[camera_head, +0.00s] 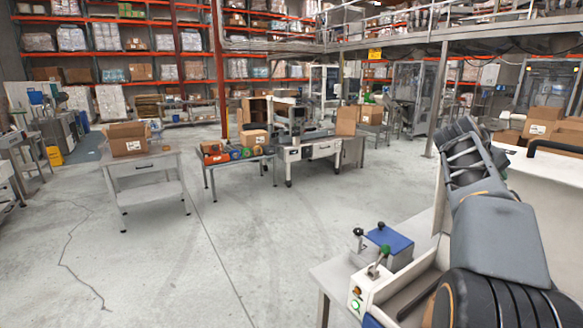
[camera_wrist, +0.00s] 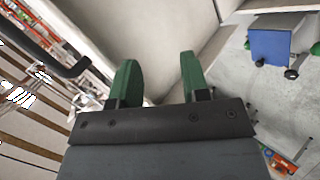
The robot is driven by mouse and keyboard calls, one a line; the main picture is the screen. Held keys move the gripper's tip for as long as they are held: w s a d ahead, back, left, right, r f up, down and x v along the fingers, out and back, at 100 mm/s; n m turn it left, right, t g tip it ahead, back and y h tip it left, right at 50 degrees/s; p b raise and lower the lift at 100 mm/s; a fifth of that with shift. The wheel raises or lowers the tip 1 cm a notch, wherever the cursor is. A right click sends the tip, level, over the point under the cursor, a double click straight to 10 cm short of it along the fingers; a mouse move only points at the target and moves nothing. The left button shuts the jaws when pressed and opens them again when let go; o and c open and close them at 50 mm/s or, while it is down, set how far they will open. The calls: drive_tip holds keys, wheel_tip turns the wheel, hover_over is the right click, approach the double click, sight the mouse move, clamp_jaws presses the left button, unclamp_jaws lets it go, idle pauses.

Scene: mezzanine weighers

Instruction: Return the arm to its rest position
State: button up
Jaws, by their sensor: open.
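My gripper (camera_wrist: 156,80) shows in the wrist view with two green fingers spread apart and nothing between them. Beyond the fingers is a pale, cream-coloured surface, and the gripper looks clear of it. In the head view my arm (camera_head: 495,225) rises at the right side, folded upward in front of a white machine body. The gripper's fingers cannot be made out in the head view.
A bench with a blue block (camera_head: 390,240) and a green-knobbed lever (camera_head: 384,251) stands close by my arm. A white cabinet (camera_head: 550,190) with a black handle is behind the arm. A table with an open carton (camera_head: 128,138) stands at left. The middle floor is clear.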

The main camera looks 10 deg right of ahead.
drive_tip(key=s+a+f+m+t+y, duration=0.1)
drive_tip(key=a+f+y, duration=0.2)
drive_tip(key=a+f, duration=0.65)
drive_tip(key=s+a+f+t+y, duration=0.15)
drive_tip(key=a+f+y, duration=0.25)
drive_tip(key=a+f, duration=0.55)
drive_tip(key=s+a+f+y, duration=0.1)
drive_tip(key=s+a, duration=0.3)
drive_tip(key=a, duration=0.5)
drive_tip(key=s+a+f+n+y, duration=0.1)
drive_tip(key=s+a+f, duration=0.3)
drive_tip(key=a, duration=0.5)
drive_tip(key=shift+s+f+n+y+b, duration=0.2)
drive_tip(key=shift+s+n+y+b, duration=0.15)
drive_tip(key=shift+s+y, duration=0.4)
drive_tip(key=shift+d, duration=0.2)
